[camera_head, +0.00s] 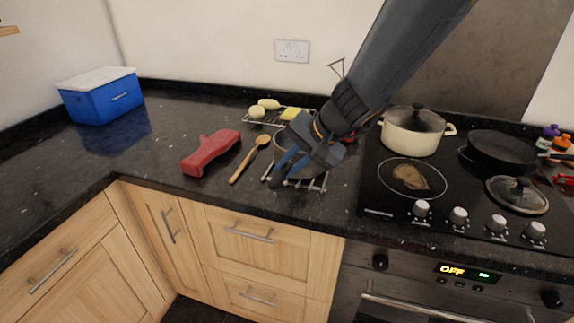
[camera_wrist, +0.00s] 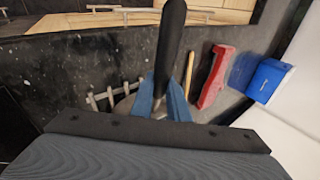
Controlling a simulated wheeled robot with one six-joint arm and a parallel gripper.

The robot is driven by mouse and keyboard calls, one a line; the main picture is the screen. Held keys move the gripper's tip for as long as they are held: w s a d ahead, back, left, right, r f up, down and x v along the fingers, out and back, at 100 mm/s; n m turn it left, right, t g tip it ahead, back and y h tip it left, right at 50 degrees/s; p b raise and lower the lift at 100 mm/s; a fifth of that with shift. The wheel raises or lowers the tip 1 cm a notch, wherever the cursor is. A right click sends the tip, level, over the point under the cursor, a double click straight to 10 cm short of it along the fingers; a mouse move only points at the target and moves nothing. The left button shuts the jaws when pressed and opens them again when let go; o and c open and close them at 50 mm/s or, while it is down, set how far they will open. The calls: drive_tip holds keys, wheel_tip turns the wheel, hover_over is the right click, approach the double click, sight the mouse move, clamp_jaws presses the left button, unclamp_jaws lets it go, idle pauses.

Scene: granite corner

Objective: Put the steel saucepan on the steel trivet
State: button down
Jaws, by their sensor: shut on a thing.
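The steel saucepan (camera_head: 281,143) is mostly hidden behind my gripper (camera_head: 291,166) in the head view. Its dark handle (camera_wrist: 172,42) stands out between my blue fingers (camera_wrist: 162,98) in the wrist view, and my gripper is shut on it. A small part of the pan body (camera_wrist: 124,106) shows beside the fingers. The steel trivet (camera_head: 319,183) lies on the counter under the gripper and pan, with its bar ends showing; they also show in the wrist view (camera_wrist: 97,101). The pan is over or on the trivet; I cannot tell whether they touch.
A wooden spoon (camera_head: 247,162) and a red object (camera_head: 209,153) lie to the left. A wire rack (camera_head: 262,121) with food stands behind. The hob (camera_head: 375,203) on the right holds a cream pot (camera_head: 411,137), a black pan (camera_head: 500,152) and a lid (camera_head: 517,194). A blue box (camera_head: 103,99) stands far left.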

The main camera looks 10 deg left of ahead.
drive_tip(key=c, duration=1.7)
unclamp_jaws()
drive_tip(key=b+v, duration=0.1)
drive_tip(key=v, duration=1.1)
drive_tip(key=s+d+f+n+h, duration=0.1)
drive_tip(key=s+d+f, duration=0.3)
drive_tip(key=d, duration=0.5)
drive_tip(key=s+d+f+g+h, duration=0.1)
drive_tip(key=s+d+f+h, duration=0.2)
drive_tip(key=d+f, duration=0.3)
drive_tip(key=s+d+f+n+h, duration=0.1)
drive_tip(key=s+d+f, duration=0.4)
drive_tip(key=d, duration=0.6)
drive_tip(key=shift+s+d+f+n+h, duration=0.1)
drive_tip(key=shift+d+n+h, duration=0.25)
drive_tip(key=shift+h, duration=0.55)
